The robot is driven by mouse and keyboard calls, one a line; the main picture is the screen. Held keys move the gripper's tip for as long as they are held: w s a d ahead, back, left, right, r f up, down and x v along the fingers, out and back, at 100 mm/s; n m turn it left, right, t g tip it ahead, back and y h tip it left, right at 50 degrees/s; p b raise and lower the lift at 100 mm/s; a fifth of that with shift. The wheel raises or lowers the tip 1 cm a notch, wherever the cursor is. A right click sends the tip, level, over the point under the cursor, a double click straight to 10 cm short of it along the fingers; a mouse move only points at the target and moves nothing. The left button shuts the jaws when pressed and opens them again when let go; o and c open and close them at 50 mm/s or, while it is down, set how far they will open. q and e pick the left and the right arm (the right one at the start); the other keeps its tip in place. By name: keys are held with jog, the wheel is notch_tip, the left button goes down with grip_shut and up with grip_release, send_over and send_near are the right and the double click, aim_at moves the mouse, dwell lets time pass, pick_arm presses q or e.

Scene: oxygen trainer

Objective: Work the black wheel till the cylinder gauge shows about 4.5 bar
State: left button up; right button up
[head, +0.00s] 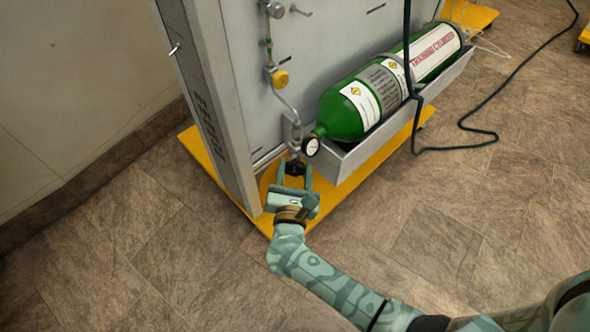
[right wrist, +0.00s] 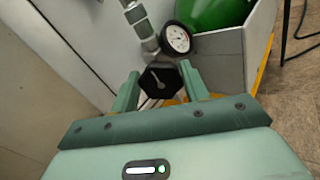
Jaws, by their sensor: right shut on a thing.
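The black wheel (head: 295,168) sits low on the pipe beside the green cylinder (head: 343,112). In the right wrist view the black wheel (right wrist: 160,79) is a many-sided knob with a pale line on its face. My right gripper (head: 294,172) is shut on the wheel, one finger on each side. It also shows in the right wrist view (right wrist: 160,88). The cylinder gauge (head: 311,146) is a white dial at the cylinder's near end. It shows larger in the right wrist view (right wrist: 177,39), but its reading is too small to tell. My left gripper is not in view.
The cylinder lies in a grey tray (head: 350,158) on the panel. A yellow knob (head: 280,79) is higher up the pipe. A yellow base (head: 372,145) runs below.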

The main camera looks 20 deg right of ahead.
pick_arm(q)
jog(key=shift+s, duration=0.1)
pick_arm(e)
jog(key=n, duration=0.3)
jog(key=shift+a+p, duration=0.15)
jog(key=shift+p, duration=0.25)
jog(key=n+p, duration=0.1)
jog(key=n, duration=0.2)
jog(key=shift+w+n, duration=0.1)
jog(key=shift+n, duration=0.3)
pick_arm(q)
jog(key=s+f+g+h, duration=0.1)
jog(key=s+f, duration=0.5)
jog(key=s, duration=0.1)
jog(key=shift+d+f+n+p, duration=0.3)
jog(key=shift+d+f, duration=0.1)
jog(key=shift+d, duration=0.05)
pick_arm(e)
jog(key=shift+a+f+n, duration=0.1)
jog(key=shift+a+n, duration=0.05)
jog(key=shift+n, duration=1.65)
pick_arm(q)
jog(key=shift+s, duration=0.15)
pick_arm(e)
jog(key=o, duration=1)
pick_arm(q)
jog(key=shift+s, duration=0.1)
